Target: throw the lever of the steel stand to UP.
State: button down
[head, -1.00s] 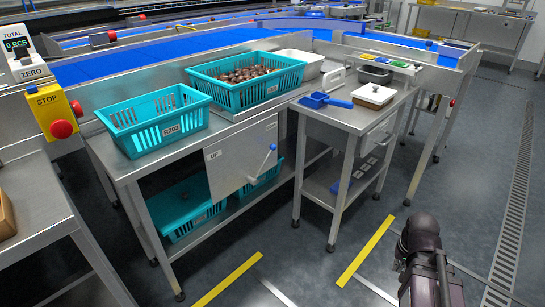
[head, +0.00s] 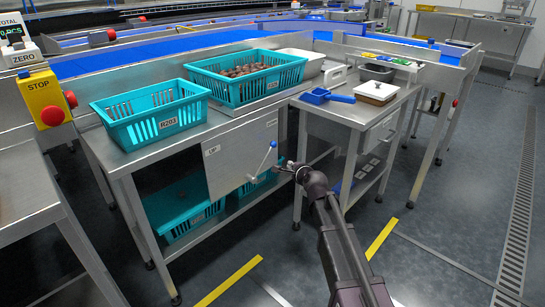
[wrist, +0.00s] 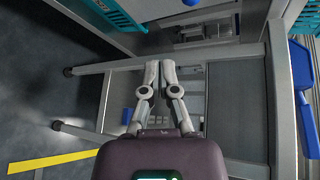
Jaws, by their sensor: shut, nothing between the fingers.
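The steel stand has a plate (head: 228,160) on its front with a label UP at the upper left. Its lever (head: 264,159) is a thin rod with a blue knob (head: 273,144), leaning up and to the right from a pivot low on the plate. The blue knob (wrist: 192,3) seems to show at the top edge of the wrist view, cut off. My gripper (head: 282,166) is shut and empty, close to the right of the lever and below the knob. Its fingertips (wrist: 160,65) are together in the wrist view. Contact with the lever cannot be made out.
Two teal baskets, one empty (head: 124,137) and one with dates (head: 222,92), stand on the bench above. A side table (head: 345,113) with a blue scoop (head: 322,97) stands right behind my gripper, its legs close. Open floor (head: 440,230) lies to the right.

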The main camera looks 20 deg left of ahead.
jog(key=shift+w+a+r+m+t, duration=0.15)
jog(key=shift+a+r+m+t, duration=0.15)
jog(key=shift+a, duration=0.3)
jog(key=shift+w+a+r+m+t, duration=0.2)
jog(key=shift+a+m, duration=0.2)
jog(key=shift+a, duration=0.2)
jog(key=shift+f, duration=0.1)
